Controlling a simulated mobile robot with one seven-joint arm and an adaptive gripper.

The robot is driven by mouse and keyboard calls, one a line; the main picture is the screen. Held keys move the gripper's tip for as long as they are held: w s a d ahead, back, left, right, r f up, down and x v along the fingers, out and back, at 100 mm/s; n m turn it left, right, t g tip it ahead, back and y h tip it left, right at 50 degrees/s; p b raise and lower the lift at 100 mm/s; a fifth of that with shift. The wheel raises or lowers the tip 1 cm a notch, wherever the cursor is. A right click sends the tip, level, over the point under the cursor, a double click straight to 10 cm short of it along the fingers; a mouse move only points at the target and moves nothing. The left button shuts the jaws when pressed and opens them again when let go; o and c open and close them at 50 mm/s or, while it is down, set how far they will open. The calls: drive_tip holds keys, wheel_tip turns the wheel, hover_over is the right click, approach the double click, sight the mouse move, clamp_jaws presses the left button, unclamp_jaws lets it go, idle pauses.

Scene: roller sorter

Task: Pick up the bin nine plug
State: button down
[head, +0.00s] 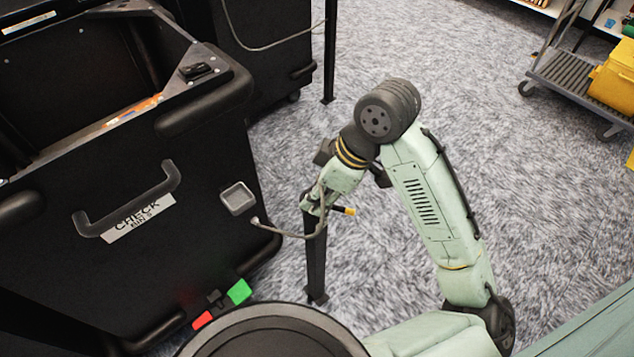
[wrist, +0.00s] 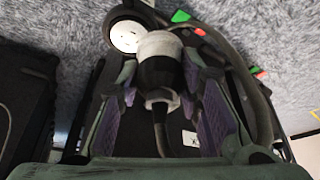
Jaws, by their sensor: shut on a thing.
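My gripper (head: 314,205) is beside the right side of a black bin (head: 95,270), above the carpet and near a black post. In the wrist view, the purple-padded fingers of my gripper (wrist: 160,82) are shut on a grey and black plug (wrist: 160,70). A dark cord (wrist: 159,132) runs from the plug back between the fingers. The plug itself is mostly hidden there by the gripper. No bin number is readable.
The bin has a handle (head: 130,205), a "CHECK" label (head: 138,217) and a square grey fitting (head: 238,198). A black post (head: 316,265) stands just below my gripper. Another black bin (head: 262,75) is behind. A cart (head: 565,80) with a yellow bin (head: 614,80) is far right. Carpet between is clear.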

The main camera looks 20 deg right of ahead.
drive_tip(key=s+a+r+b, duration=0.1)
drive_tip(key=s+a+b, duration=0.2)
drive_tip(key=s+b, duration=0.6)
drive_tip(key=shift+s+a, duration=0.15)
drive_tip(key=shift+s, duration=1.1)
drive_tip(key=shift+w+a+f+p, duration=0.25)
drive_tip(key=shift+w+a, duration=1.65)
drive_tip(key=shift+w, duration=1.65)
drive_tip(key=shift+w+a+f+p, duration=0.25)
drive_tip(key=shift+w+a, duration=1.65)
drive_tip(key=shift+w, duration=1.7)
drive_tip(key=shift+w+a+f+p, duration=0.15)
drive_tip(key=shift+w+a+f, duration=0.15)
drive_tip(key=shift+w+a, duration=2.45)
drive_tip(key=shift+w+d+f, duration=0.2)
drive_tip(key=shift+w+d, duration=0.6)
drive_tip(key=shift+d, duration=0.05)
drive_tip(key=shift+s+f+b, duration=0.15)
drive_tip(key=shift+f+b, duration=0.95)
drive_tip(key=shift+f, duration=0.5)
